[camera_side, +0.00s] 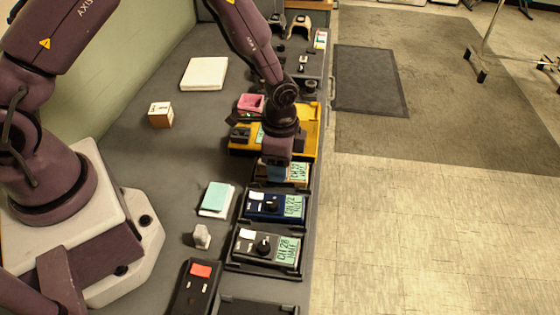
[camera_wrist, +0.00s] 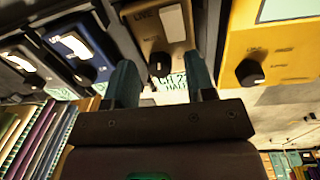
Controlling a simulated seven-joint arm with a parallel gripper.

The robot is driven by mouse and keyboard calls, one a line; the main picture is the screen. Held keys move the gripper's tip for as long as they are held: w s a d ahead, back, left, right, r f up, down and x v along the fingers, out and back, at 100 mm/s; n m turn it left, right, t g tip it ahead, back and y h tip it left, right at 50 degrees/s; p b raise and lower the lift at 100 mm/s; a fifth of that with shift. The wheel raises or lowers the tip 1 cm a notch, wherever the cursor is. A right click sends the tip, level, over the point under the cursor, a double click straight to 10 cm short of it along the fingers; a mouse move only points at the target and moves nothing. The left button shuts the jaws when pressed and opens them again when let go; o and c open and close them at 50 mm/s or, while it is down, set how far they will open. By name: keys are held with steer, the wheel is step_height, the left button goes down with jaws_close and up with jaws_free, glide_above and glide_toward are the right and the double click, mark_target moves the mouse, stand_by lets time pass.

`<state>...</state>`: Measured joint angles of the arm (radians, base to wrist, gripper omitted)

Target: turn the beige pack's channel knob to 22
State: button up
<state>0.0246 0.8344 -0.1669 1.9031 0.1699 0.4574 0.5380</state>
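The beige pack (camera_wrist: 153,25) sits in the row between the blue pack and the yellow pack. Its black channel knob (camera_wrist: 160,64) shows between my fingers in the wrist view. Its green display (camera_wrist: 172,88) appears to read CH 22, but my gripper partly covers it. In the side view the beige pack (camera_side: 299,183) is mostly behind my gripper (camera_side: 275,175), and its knob is hidden. My gripper (camera_wrist: 160,70) is open, with one teal finger on each side of the knob in the picture. I see gaps beside the knob; I cannot tell any contact.
The blue pack (camera_side: 262,213) and black pack (camera_side: 250,248) stand in front of the beige one. The yellow pack (camera_side: 240,151) stands behind it. A teal-topped pad (camera_side: 217,198), a box (camera_side: 160,115) and a white block (camera_side: 202,237) are on the bench.

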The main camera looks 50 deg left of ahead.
step_height(320, 180, up, 13)
steer(key=shift+w+a, duration=0.3)
stand_by(0.4)
steer(key=shift+t+y, duration=0.6)
steer(key=f, duration=1.3)
steer(key=shift+s+d, duration=0.4)
